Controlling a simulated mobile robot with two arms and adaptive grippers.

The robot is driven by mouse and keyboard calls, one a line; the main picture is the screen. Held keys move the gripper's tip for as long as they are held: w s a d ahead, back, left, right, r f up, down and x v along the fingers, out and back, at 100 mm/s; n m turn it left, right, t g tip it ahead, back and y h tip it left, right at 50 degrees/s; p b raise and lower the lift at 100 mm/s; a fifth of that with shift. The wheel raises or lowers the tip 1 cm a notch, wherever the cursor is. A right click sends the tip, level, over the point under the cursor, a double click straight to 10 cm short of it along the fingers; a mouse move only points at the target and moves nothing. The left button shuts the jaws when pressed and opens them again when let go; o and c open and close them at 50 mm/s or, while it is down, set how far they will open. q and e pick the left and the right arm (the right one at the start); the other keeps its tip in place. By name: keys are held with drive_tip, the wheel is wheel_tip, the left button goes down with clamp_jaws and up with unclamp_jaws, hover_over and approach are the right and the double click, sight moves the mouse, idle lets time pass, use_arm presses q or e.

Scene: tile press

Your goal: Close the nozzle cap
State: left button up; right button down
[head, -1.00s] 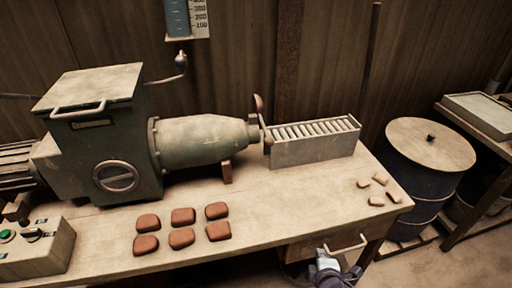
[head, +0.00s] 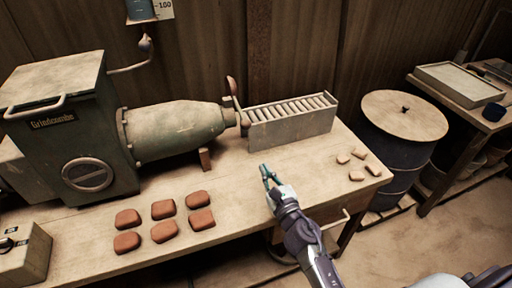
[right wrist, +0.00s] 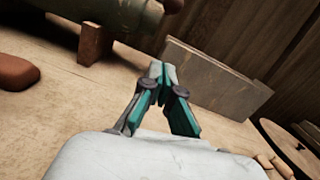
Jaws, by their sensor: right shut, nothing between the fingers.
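The nozzle cap (head: 233,88) is a small brownish, hinged-looking piece at the right end of the green machine's tapered barrel (head: 175,130). It stands up beside the barrel's mouth, swung away from it as far as I can tell. In the right wrist view the barrel end (right wrist: 125,14) shows at the top, cut off by the frame. My right gripper (head: 266,172) is shut and empty over the bench, below and to the right of the nozzle, apart from it. It also shows in the right wrist view (right wrist: 162,72). My left gripper is out of view.
A grey roller tray (head: 292,128) stands just right of the nozzle. Several red clay pieces (head: 163,209) lie on the bench (head: 235,195) at the front left, and small pale pieces (head: 357,176) at the right. A wooden support (head: 205,159) stands under the barrel. A lidded drum (head: 404,117) stands right of the bench.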

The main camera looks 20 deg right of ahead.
drive_tip(key=w+a+r+p, duration=0.1)
drive_tip(key=w+r+p, duration=0.3)
drive_tip(key=w, duration=0.6)
drive_tip(key=shift+w+a+r, duration=0.15)
drive_tip(key=shift+r, duration=0.1)
